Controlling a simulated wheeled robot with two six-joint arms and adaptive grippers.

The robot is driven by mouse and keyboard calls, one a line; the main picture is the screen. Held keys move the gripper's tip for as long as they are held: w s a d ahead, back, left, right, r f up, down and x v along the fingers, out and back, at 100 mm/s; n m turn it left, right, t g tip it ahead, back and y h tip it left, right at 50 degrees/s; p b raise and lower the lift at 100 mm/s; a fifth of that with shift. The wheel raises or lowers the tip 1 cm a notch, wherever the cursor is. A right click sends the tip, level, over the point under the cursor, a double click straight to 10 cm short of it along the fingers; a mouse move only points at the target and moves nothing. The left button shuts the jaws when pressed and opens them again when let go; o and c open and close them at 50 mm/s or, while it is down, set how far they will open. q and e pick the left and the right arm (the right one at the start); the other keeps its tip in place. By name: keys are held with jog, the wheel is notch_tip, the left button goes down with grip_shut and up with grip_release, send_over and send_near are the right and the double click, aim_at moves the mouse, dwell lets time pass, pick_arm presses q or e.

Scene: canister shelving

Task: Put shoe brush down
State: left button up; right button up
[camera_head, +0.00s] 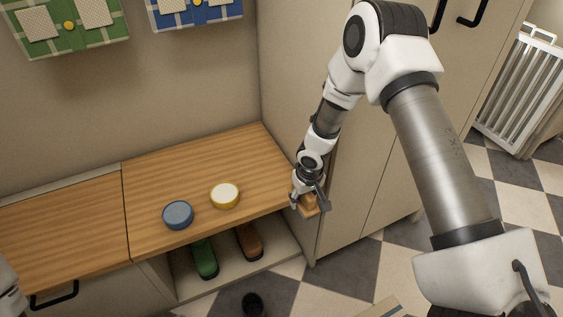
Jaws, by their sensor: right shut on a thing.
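My right gripper (309,196) is shut on the shoe brush (310,207), a small tan-brown block mostly hidden by the fingers. The gripper holds it near the right front end of the wooden bench top (225,165), beside the tall cabinet. I cannot tell whether the brush touches the bench edge. A blue round tin (178,214) and a yellow tin with a pale lid (225,195) stand on the bench top, left of the gripper. My left gripper is not in view; only a bit of white arm shows at the lower left edge.
Under the bench top, an open shelf holds a green long item (205,260) and a brown one (250,242). The tall beige cabinet (350,180) closes off the bench's right side. A white radiator (520,90) stands far right. The rear bench top is clear.

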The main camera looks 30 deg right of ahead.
jog(key=shift+d, duration=0.1)
jog(key=shift+w+f, duration=0.15)
jog(key=shift+w, duration=0.15)
jog(key=shift+w+p, duration=0.6)
jog(key=shift+w, duration=0.45)
jog(key=b, duration=0.4)
send_over(276, 180)
jog(key=shift+s+f, duration=0.35)
jog(key=shift+f, duration=0.55)
notch_tip(276, 180, down, 4)
jog(key=shift+r+b, duration=0.25)
jog(key=shift+b, duration=0.25)
jog(key=shift+r, duration=0.15)
grip_shut()
jog(key=o, duration=1.3)
grip_release()
jog(key=shift+f, duration=0.2)
